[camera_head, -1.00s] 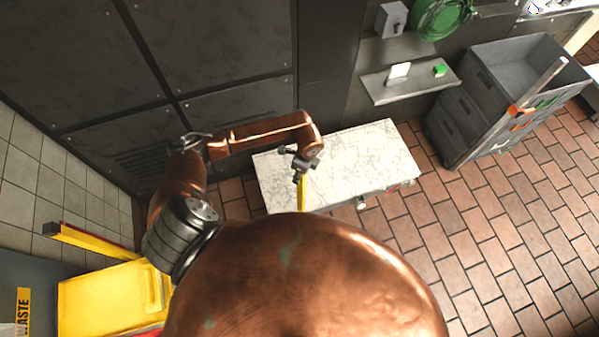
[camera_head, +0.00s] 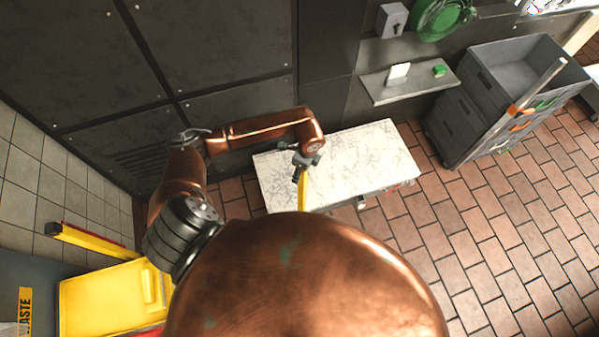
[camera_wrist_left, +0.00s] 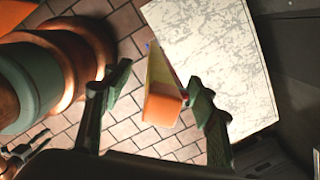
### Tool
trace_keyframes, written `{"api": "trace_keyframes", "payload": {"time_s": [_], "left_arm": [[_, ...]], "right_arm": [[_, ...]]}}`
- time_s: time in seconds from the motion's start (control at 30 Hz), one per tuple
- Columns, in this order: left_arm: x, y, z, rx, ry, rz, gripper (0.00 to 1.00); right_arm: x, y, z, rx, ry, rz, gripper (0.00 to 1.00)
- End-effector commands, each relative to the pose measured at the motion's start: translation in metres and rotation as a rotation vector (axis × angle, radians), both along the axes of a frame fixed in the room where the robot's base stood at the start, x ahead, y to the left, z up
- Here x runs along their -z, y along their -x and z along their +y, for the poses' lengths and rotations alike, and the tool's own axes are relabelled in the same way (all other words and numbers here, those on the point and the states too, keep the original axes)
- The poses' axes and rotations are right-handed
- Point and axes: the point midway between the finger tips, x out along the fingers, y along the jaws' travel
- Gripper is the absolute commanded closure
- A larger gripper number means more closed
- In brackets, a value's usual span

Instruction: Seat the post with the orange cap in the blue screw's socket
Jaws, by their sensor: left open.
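The post is a yellow bar in the head view (camera_head: 302,192), at the front edge of the marble-topped table. In the left wrist view its orange cap (camera_wrist_left: 162,108) faces the camera, and the yellow shaft (camera_wrist_left: 158,72) runs away from it. My left gripper (camera_head: 298,172) is over the table beside the post's upper end. In the left wrist view its open fingers (camera_wrist_left: 160,95) stand on both sides of the post, the right finger close to the cap. A small blue speck (camera_wrist_left: 148,44) shows near the shaft's far end. I cannot identify the blue screw or its socket. My right gripper is out of view.
The marble-topped table (camera_head: 370,160) is mostly clear. A grey drawer cart (camera_head: 470,110) stands to the right, and a wall shelf (camera_head: 410,85) is behind. A yellow bin (camera_head: 105,300) is at lower left. Brick floor lies open at right.

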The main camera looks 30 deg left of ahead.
Motion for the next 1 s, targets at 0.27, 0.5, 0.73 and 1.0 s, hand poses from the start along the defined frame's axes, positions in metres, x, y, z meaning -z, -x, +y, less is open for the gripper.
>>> {"api": "trace_keyframes", "payload": {"time_s": [0.27,0.5,0.73,1.0], "left_arm": [[-0.06,-0.001,-0.007,0.001,0.0,-0.003,0.47],[-0.094,0.0,-0.011,0.0,0.0,0.0,0.47],[-0.102,0.0,-0.012,0.0,-0.001,0.002,0.47],[-0.102,0.0,-0.012,0.0,-0.001,0.002,0.47]], "right_arm": [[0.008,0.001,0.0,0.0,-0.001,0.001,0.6],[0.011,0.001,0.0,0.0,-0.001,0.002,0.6],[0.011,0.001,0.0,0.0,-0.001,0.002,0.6],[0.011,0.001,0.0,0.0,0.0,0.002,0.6]]}}
